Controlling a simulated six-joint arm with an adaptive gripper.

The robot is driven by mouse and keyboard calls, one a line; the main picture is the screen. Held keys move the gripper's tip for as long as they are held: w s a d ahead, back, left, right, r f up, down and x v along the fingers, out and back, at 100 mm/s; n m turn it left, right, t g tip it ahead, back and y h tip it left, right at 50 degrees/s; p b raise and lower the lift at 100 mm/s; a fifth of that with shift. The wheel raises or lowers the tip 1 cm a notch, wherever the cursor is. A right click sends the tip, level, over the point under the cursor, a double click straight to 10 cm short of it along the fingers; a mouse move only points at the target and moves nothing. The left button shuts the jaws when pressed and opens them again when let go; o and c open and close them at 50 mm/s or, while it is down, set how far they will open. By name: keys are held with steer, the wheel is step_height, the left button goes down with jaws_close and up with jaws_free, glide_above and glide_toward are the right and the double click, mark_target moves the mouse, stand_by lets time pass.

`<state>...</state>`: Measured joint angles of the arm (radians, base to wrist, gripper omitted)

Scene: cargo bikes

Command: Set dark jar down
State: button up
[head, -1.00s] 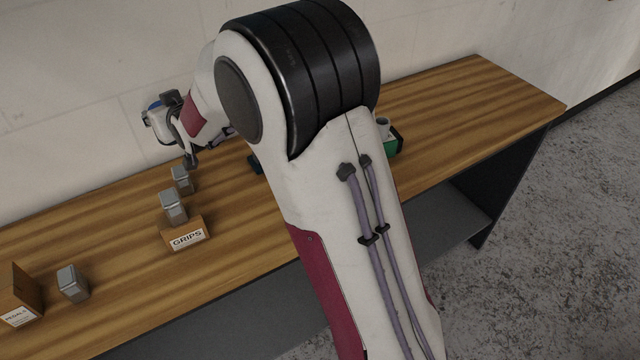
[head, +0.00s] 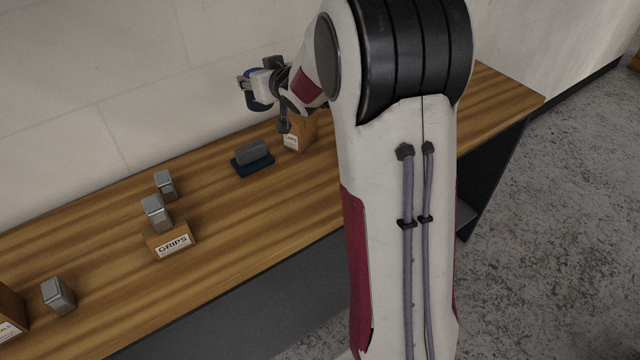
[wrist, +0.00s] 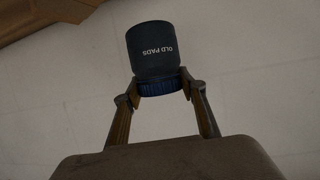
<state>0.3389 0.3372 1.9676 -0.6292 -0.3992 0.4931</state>
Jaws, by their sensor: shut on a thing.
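The dark jar (wrist: 152,48) is labelled "OLD PADS" and has a ribbed blue lid. In the wrist view my gripper (wrist: 158,86) is shut on the lid, one finger on each side. The jar's body extends beyond the fingertips, with the pale wall behind it, and its lettering is upside down there. In the head view my gripper end (head: 265,88) is above the back of the bench, near the wall. The jar cannot be made out clearly in that view.
On the wooden bench (head: 225,215) are a grey block on a dark blue base (head: 252,166), a labelled wooden box (head: 298,137), the GRIPS box (head: 172,243) and several grey metal pieces (head: 57,294). Bare wood lies right of the GRIPS box. My arm hides the bench's right part.

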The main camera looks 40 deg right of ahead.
steer(key=s+d, duration=1.5)
steer(key=s+a+f+n+y, duration=0.1)
steer(key=s+a+n+y, duration=0.1)
steer(key=a, duration=0.3)
steer(key=s+a+f+n+y, duration=0.2)
steer(key=a, duration=0.3)
steer(key=shift+s+a+f+y, duration=0.25)
steer(key=shift+a+y, duration=0.15)
steer(key=shift+f, duration=2.9)
steer(key=shift+f, duration=0.1)
steer(key=shift+f, duration=2)
steer(key=shift+f, duration=0.1)
